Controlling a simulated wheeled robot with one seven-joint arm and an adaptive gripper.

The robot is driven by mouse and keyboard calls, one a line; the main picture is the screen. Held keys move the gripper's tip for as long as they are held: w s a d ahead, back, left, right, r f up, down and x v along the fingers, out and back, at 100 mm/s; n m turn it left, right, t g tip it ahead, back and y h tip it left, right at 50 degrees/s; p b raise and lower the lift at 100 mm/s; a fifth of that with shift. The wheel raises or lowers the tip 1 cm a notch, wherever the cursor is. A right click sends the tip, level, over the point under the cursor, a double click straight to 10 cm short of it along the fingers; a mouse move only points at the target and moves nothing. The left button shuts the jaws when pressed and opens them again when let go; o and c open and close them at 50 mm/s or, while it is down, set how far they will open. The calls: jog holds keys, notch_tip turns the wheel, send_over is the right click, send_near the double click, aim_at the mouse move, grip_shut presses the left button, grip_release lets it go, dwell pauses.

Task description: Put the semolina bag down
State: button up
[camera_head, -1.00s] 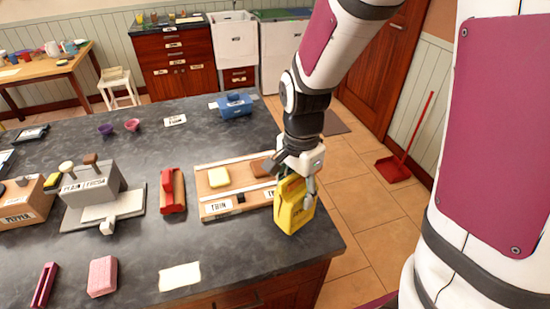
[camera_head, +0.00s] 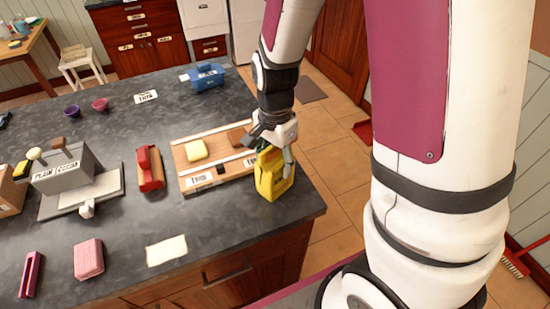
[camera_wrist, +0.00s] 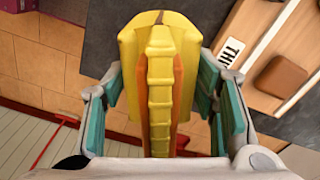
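The semolina bag is a yellow bag (camera_head: 272,178) at the right edge of the dark counter (camera_head: 215,222) in the head view. My gripper (camera_head: 268,150) is around its upper part from above. In the wrist view the yellow bag (camera_wrist: 160,75) fills the space between the teal finger pads of my gripper (camera_wrist: 160,100), which appear close against its sides. The bag looks upright. Its base is at or just above the counter near the corner; I cannot tell whether it touches.
A red-topped object (camera_head: 149,168) and a grey box (camera_head: 62,165) stand farther left. A white sheet (camera_head: 167,250) lies near the front. The counter's right edge is close.

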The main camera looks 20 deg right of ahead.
jog(key=shift+o, duration=0.8)
notch_tip(320, 180, up, 11)
jog(key=shift+r, duration=0.85)
jog(key=s+r+n+t, duration=0.5)
jog(key=s+r+n, duration=0.6)
jog(key=s+n, duration=0.2)
jog(key=shift+s+r+n+t, duration=0.25)
jog(key=shift+r+n+t, duration=0.05)
